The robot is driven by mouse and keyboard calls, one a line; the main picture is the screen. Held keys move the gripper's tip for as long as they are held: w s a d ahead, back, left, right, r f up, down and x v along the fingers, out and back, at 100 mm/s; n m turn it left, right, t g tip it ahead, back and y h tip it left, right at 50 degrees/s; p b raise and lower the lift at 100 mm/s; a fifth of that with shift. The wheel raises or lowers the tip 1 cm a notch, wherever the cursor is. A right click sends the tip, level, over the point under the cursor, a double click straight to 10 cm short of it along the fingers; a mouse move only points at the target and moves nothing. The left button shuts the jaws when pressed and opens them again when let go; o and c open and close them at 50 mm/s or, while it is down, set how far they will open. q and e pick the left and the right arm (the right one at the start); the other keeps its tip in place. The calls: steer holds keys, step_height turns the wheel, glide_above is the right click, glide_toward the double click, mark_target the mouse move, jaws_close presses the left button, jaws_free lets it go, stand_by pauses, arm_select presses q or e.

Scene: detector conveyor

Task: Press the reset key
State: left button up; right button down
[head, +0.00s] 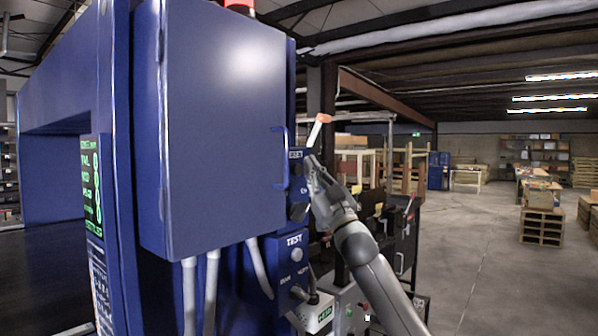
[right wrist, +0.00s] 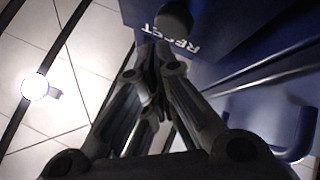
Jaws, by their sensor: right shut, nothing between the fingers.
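In the right wrist view a dark round knob or key (right wrist: 174,18) sits on a blue panel, beside white lettering (right wrist: 180,41) that is upside down and hard to read exactly. My right gripper (right wrist: 152,46) is shut and empty, its fingertips close to the knob; I cannot tell whether they touch it. In the head view my right gripper (head: 312,162) is by a small labelled blue panel (head: 296,155) on the right side of the blue cabinet (head: 215,120). The gripper and arm partly cover that area. My left gripper is not in view.
A TEST panel (head: 293,241) with a round button and switches sits below on the cabinet side. A blue door handle (head: 284,160) and a white lever with an orange tip (head: 319,128) are close to the gripper. Open floor (head: 470,240) lies to the right.

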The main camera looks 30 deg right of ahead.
steer(key=shift+w, duration=0.1)
stand_by(0.4)
steer(key=shift+w+a+p, duration=0.2)
steer(key=shift+w+p, duration=0.1)
steer(key=shift+w+a, duration=0.15)
steer(key=shift+w, duration=0.3)
stand_by(0.8)
steer(key=shift+s, duration=0.15)
steer(key=shift+s+d, duration=0.35)
steer(key=shift+s, duration=0.35)
steer(key=s, duration=0.1)
steer(key=s+d, duration=0.1)
steer(key=s, duration=0.1)
steer(key=s+d+b, duration=0.1)
steer(key=shift+s, duration=0.3)
